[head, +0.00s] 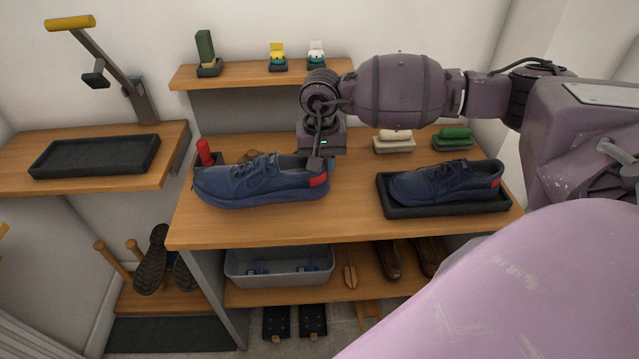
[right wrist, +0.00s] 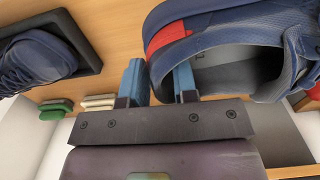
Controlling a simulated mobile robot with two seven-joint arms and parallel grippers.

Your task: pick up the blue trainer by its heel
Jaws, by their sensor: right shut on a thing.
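A blue trainer (head: 262,183) with a red heel patch is on the wooden bench (head: 300,228), toe to the left and heel to the right. It looks level and resting on the bench top. My right gripper (head: 317,164) points down at its heel and is shut on it. In the right wrist view, the two blue fingers (right wrist: 160,84) are on either side of the trainer's heel rim (right wrist: 168,42), one outside and one inside the opening. A second blue trainer (head: 440,183) with a red heel sits in a black tray (head: 452,209) to the right. My left gripper is out of view.
Two brushes, one cream (head: 394,141) and one green (head: 452,138), stand at the bench's back. A red-topped item (head: 205,152) is behind the toe. A shelf (head: 262,73) holds small items above. A grey bin (head: 279,267) is below. Bare wood lies between the trainers.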

